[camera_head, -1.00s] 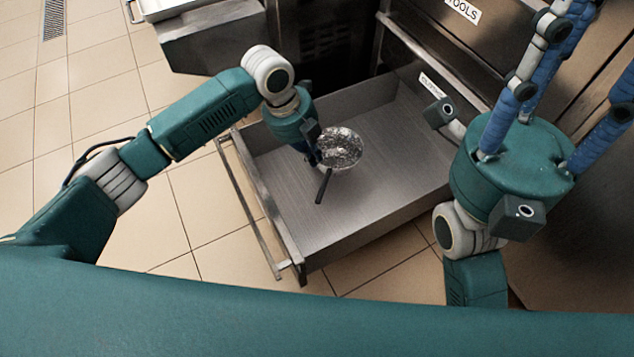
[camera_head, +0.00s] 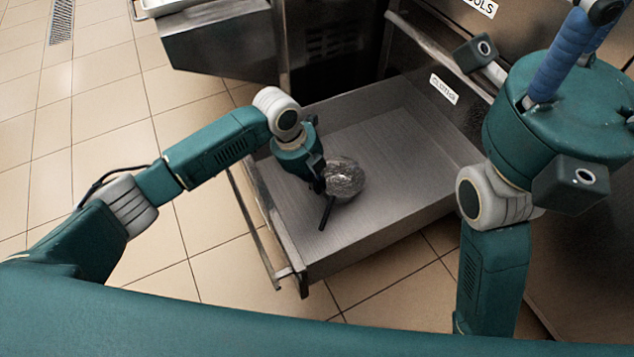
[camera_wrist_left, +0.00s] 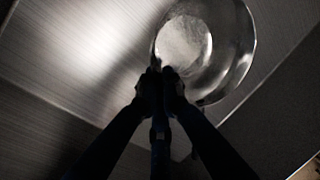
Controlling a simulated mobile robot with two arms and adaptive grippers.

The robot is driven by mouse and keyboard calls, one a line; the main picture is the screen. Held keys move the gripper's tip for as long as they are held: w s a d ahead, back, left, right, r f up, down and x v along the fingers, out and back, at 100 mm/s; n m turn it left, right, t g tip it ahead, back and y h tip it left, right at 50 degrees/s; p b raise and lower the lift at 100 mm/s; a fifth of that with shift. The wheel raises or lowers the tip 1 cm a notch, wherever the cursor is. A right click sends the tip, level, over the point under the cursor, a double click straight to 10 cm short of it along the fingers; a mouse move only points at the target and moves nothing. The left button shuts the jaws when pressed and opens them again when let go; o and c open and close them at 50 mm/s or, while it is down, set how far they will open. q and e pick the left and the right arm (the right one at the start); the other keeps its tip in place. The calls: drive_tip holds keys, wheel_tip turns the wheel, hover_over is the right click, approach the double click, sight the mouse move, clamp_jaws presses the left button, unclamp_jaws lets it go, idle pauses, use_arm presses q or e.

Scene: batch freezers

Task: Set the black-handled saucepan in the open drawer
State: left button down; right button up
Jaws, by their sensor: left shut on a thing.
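The saucepan (camera_head: 346,178) is a shiny metal pan with a black handle (camera_head: 327,212). It is in the open drawer's area in the head view, over the drawer floor. My left gripper (camera_head: 321,185) is shut on the saucepan at its near-left side, where the handle meets the bowl. The left wrist view shows the round bowl (camera_wrist_left: 205,45) just beyond the dark fingers (camera_wrist_left: 161,90). Whether the pan's base touches the drawer floor cannot be told. The open drawer (camera_head: 400,215) is a wide steel box, otherwise empty.
The drawer's front bar handle (camera_head: 262,235) sticks out at the left. A labelled steel cabinet (camera_head: 445,88) stands behind the drawer. My right arm hangs at the right side of the drawer. Tiled floor is free at the left.

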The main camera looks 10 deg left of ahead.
use_arm(q)
drive_tip(key=shift+f, duration=0.1)
drive_tip(key=c, duration=1.9)
unclamp_jaws()
drive_tip(key=shift+c, duration=0.2)
